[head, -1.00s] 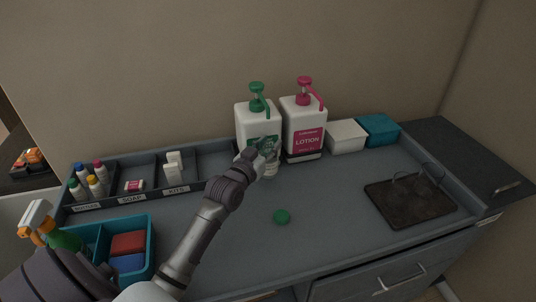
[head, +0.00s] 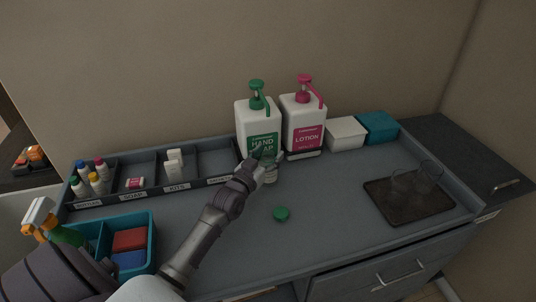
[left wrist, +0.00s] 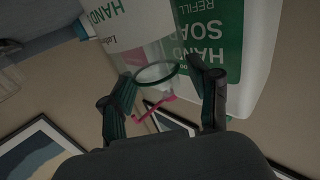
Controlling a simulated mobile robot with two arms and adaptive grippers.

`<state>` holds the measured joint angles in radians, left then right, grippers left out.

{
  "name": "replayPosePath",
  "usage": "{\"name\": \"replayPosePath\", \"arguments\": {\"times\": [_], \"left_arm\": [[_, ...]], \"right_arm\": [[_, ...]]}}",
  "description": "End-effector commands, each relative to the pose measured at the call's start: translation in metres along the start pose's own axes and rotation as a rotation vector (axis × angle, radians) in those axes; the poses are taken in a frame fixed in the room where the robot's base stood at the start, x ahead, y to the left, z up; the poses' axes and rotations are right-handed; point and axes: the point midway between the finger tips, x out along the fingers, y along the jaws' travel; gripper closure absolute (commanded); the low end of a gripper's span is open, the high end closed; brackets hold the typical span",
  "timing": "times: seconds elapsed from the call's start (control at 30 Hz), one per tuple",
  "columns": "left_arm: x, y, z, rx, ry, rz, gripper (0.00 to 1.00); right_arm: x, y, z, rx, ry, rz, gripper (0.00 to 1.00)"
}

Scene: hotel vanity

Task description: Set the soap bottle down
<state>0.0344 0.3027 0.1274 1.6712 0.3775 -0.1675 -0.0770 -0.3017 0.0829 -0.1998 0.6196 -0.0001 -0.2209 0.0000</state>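The soap bottle is a small clear bottle with an open, green-rimmed mouth and a "HAND" label. In the left wrist view the bottle (left wrist: 140,22) lies between the two fingers of my left gripper (left wrist: 160,75), which look closed against its sides. In the head view my left gripper (head: 265,155) is in front of the large hand soap pump bottle (head: 258,116), and the small bottle's lower part (head: 271,175) shows just below it. I cannot tell whether its base touches the counter. My right gripper is in neither view.
A green cap (head: 281,213) lies on the counter in front. A lotion pump bottle (head: 303,123), a white box (head: 346,134) and a teal box (head: 378,128) stand behind. A dark tray (head: 410,207) with glasses is at right, a divided organizer (head: 210,160) at left. The front middle is mostly clear.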

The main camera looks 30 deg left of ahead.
Motion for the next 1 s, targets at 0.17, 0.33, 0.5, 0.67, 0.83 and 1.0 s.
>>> {"name": "replayPosePath", "arguments": {"times": [0.17,0.33,0.5,0.67,0.83,1.0], "left_arm": [[0.0,0.0,0.0,0.0,0.0,0.0,0.39],[-0.008,0.0,-0.001,0.0,-0.001,0.001,0.39],[-0.04,0.0,0.001,0.0,-0.003,0.001,0.39],[-0.075,0.0,0.001,0.001,-0.003,0.001,0.39],[-0.104,0.0,-0.001,-0.001,-0.002,0.0,0.39],[-0.118,0.0,-0.002,0.0,-0.001,0.0,0.39]], "right_arm": [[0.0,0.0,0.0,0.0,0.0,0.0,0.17],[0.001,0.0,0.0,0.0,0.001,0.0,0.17],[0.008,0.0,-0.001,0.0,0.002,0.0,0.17],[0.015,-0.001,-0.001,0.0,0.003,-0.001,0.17],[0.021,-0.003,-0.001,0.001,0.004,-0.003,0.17],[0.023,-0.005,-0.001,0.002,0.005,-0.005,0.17]]}}
